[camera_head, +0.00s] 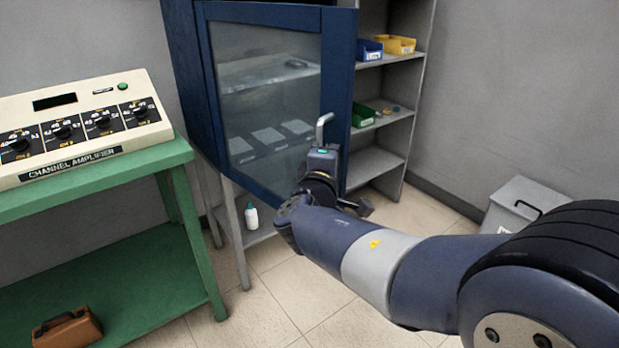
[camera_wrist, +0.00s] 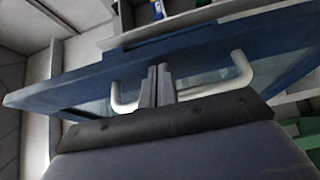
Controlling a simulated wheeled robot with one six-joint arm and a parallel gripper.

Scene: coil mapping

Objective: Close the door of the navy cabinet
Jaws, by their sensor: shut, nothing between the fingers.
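The navy cabinet (camera_head: 183,85) stands at the back left, with a glass door (camera_head: 338,70) framed in navy. I cannot tell how wide any gap at the door is. The pale handle (camera_head: 323,128) is on the right side of the door. In the wrist view the door (camera_wrist: 60,92) crosses the picture, and both bent ends of the handle (camera_wrist: 240,72) show. My gripper (camera_wrist: 158,72) is shut and empty, its fingers overlapping the middle of the handle. Whether they touch the handle or the door is unclear. In the head view my wrist hides the door's lower right part.
A green bench (camera_head: 105,195) with a channel amplifier (camera_head: 75,125) stands left. A grey shelf (camera_head: 390,60) with bins is behind the door at right. A white bottle (camera_head: 251,215) is below the cabinet. A grey bin (camera_head: 520,205) stands right.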

